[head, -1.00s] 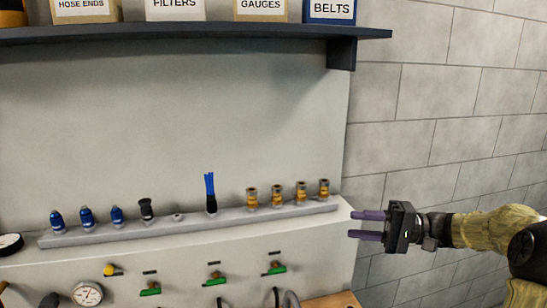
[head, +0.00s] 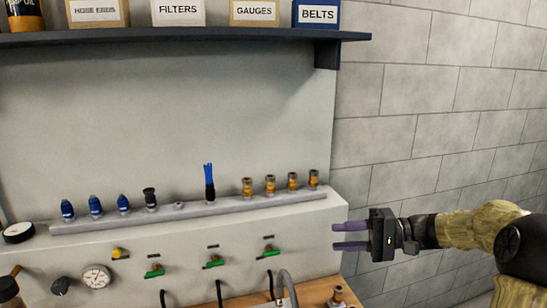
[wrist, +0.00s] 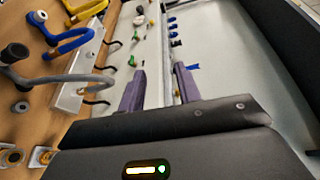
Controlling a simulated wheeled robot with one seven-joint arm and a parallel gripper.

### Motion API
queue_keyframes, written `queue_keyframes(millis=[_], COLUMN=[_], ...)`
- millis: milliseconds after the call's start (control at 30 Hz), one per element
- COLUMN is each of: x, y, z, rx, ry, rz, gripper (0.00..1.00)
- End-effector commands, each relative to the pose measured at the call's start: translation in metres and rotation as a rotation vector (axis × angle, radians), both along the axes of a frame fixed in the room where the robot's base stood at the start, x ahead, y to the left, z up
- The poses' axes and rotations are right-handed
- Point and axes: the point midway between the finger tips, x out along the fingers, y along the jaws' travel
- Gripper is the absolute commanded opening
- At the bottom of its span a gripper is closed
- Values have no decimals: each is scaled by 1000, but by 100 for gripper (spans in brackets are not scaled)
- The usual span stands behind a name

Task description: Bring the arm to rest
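My gripper (head: 350,236) is at the right in the head view, with its two purple fingers pointing left, held level in front of the grey block wall. The fingers are parted with a gap between them and nothing in it. In the wrist view my gripper (wrist: 158,85) also shows parted, empty fingers, with the panel beyond them. My gripper is apart from the rail (head: 190,211) of fittings, to the right of its end. My arm reaches in from the right edge.
The rail holds blue fittings (head: 95,206), a black one with blue strands (head: 209,184), and brass ones (head: 270,185). Above is a shelf (head: 180,39) with labelled boxes. Below are green-handled valves (head: 214,261), a gauge (head: 96,278) and a wooden bench (head: 315,291). Wall space around my gripper is clear.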

Motion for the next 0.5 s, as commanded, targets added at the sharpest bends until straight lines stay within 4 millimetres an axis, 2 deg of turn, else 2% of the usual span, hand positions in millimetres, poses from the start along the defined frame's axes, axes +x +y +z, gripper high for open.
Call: queue_keyframes(millis=[267, 367, 500], x=[-22, -37, -67], y=[37, 47, 54], z=[-50, -74, -115], rx=[-240, -367, -610], ry=[132, 182, 242], rz=[29, 36, 39], gripper=[34, 34, 34])
